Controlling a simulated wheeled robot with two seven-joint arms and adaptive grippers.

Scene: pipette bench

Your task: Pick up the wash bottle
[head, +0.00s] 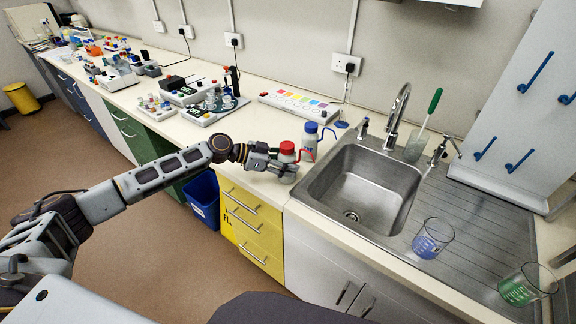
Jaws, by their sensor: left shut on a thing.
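Two wash bottles stand side by side on the counter left of the sink. The nearer wash bottle (288,149) has a red cap and a red spout pointing right. The other wash bottle (310,140) has a blue cap and a blue spout and stands just behind it. My left gripper (284,167) reaches in from the left and is shut on the red-capped wash bottle, around its body. The fingers hide part of that body. The bottle looks upright; I cannot tell whether its base touches the counter. My right gripper is out of view.
The steel sink (310,198) with its tap (398,105) lies right of the bottles. A blue beaker (432,240) and a green beaker (525,286) stand on the drainboard. A beaker with a green-handled brush (433,102) stands behind. Lab devices (212,107) crowd the counter at left.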

